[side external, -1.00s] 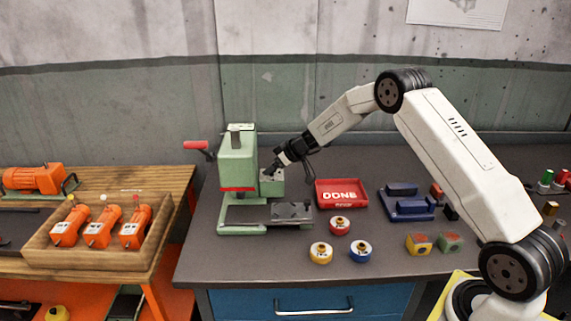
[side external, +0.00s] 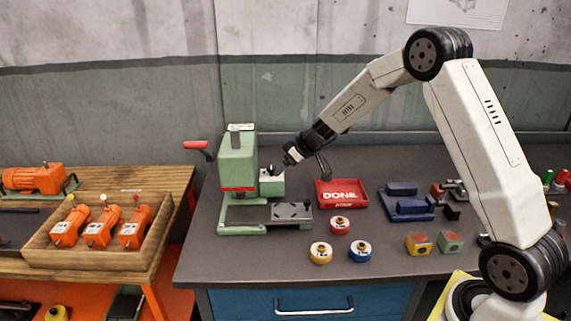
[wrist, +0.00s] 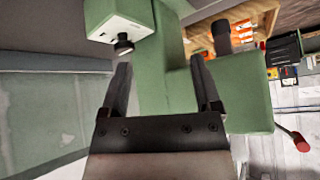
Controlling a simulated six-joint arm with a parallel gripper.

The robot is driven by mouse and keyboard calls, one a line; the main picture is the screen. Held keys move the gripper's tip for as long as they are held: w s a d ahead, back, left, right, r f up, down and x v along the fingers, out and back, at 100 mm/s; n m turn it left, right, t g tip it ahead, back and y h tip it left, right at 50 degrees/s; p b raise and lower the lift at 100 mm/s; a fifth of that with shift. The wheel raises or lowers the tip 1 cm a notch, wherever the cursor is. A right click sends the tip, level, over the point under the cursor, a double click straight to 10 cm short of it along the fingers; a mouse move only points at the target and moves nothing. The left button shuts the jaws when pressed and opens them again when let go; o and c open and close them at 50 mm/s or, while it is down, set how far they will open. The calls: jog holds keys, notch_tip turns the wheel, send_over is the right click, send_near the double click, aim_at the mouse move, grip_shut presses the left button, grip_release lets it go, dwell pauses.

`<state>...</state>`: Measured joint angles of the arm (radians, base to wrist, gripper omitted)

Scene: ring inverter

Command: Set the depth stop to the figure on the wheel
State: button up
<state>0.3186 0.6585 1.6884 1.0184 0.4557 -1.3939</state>
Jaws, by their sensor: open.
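The green press (side external: 238,160) stands at the left of the grey bench. A small pale green box (side external: 273,186) sits on its right side, with a dark knob that shows clearly in the wrist view (wrist: 123,43). My gripper (side external: 303,163) is open and empty, just right of and above the box. In the wrist view its fingers (wrist: 160,88) are spread apart, with the knob beyond the left fingertip and the press body beyond the right. Three wheels, red (side external: 340,226), yellow (side external: 321,252) and blue (side external: 360,251), stand on the bench; their figures are too small to read.
A red DONE tray (side external: 341,194) lies right of the press. A blue fixture (side external: 409,203) and two small blocks, yellow (side external: 418,243) and green (side external: 450,242), stand further right. The press's red-handled lever (side external: 195,145) sticks out left. A wooden crate (side external: 95,254) holds orange tools.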

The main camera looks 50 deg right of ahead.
jog(key=s+a+m+g+h, duration=0.1)
jog(key=s+a, duration=0.3)
jog(key=s, duration=0.4)
jog(key=s+a+r+m+g+h, duration=0.1)
jog(key=s+a+g, duration=0.1)
jog(key=s+a, duration=0.3)
jog(key=shift+s+a+r+g, duration=0.2)
jog(key=shift+s+g, duration=0.2)
jog(key=shift+s, duration=1.9)
jog(key=s+a+f, duration=0.1)
jog(key=s+a, duration=0.1)
jog(key=s, duration=0.8)
jog(key=shift+f+g+h, duration=0.2)
jog(key=shift+g+h, duration=0.1)
